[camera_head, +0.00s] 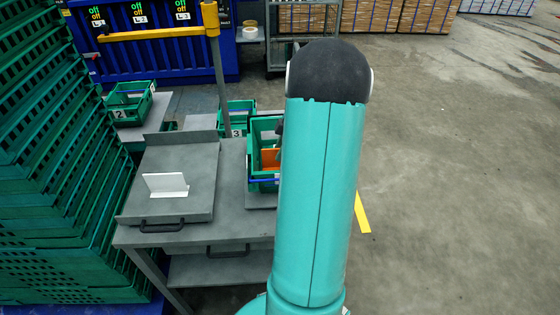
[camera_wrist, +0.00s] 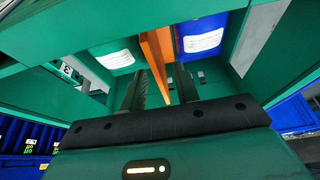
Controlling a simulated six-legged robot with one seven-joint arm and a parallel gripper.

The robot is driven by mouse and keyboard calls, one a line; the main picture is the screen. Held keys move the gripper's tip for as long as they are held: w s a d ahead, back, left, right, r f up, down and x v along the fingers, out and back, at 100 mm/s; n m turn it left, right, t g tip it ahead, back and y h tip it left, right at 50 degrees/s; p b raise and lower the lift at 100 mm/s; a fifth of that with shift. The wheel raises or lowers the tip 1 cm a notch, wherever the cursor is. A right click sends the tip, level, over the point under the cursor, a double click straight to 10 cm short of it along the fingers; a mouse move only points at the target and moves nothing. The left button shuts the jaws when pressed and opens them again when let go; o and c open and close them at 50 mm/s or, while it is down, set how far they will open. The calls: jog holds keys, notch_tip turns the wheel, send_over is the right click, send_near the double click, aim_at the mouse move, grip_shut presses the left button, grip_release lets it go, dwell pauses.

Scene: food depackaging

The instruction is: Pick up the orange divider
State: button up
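The orange divider (camera_head: 270,158) stands inside a green crate (camera_head: 263,127) on the grey table, partly hidden by my arm in the head view. In the wrist view the orange divider (camera_wrist: 157,55) runs down the middle, with its lower end between my two fingers. My gripper (camera_wrist: 160,82) is open, one finger on each side of the divider. I cannot tell whether either finger touches it. In the head view my gripper is mostly hidden behind my arm.
In the wrist view, a green item (camera_wrist: 114,55) and a blue item (camera_wrist: 201,38) with white labels flank the divider inside the crate. A white angled piece (camera_head: 166,185) lies on a grey board left of the crate. Stacked green crates (camera_head: 50,150) fill the left; floor at right is open.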

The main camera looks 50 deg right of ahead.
jog(key=shift+x, duration=1.15)
jog(key=shift+f, duration=0.25)
grip_shut()
